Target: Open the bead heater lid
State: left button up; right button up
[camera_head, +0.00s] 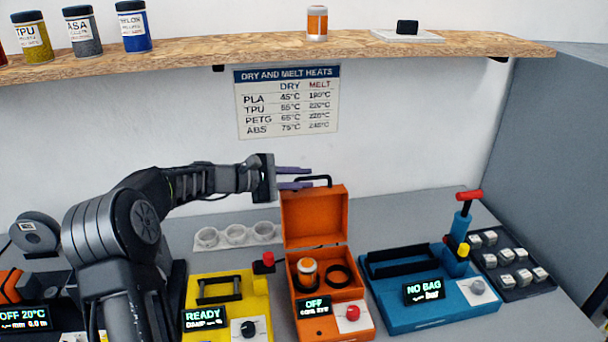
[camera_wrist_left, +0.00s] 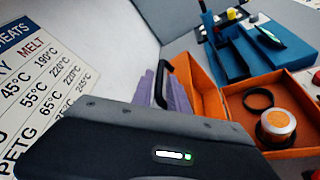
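The orange box with an "OFF" display, which I take for the bead heater (camera_head: 327,292), stands in the middle of the bench. Its lid (camera_head: 314,217) stands upright, hinged open at the back. A black handle (camera_head: 318,179) is at the lid's top edge. My left gripper (camera_head: 311,178) is at that handle, its purple fingers apart. In the left wrist view the handle (camera_wrist_left: 166,75) shows by the fingers; whether they touch it I cannot tell. An orange-topped jar (camera_head: 307,270) and a black ring (camera_head: 338,277) are inside the box. My right gripper is out of view.
A yellow unit (camera_head: 262,283) stands to the left and a blue unit (camera_head: 420,318) with a red-handled lever to the right. A white holder (camera_head: 236,234) with round cups lies behind the yellow unit. A wooden shelf (camera_head: 260,50) runs above.

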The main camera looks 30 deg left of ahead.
pick_arm(q)
jog(key=shift+w+d+f, duration=0.1)
jog(key=shift+w+d, duration=0.15)
jog(key=shift+w, duration=0.05)
jog(key=shift+c, duration=0.4)
grip_shut()
dwell(0.9)
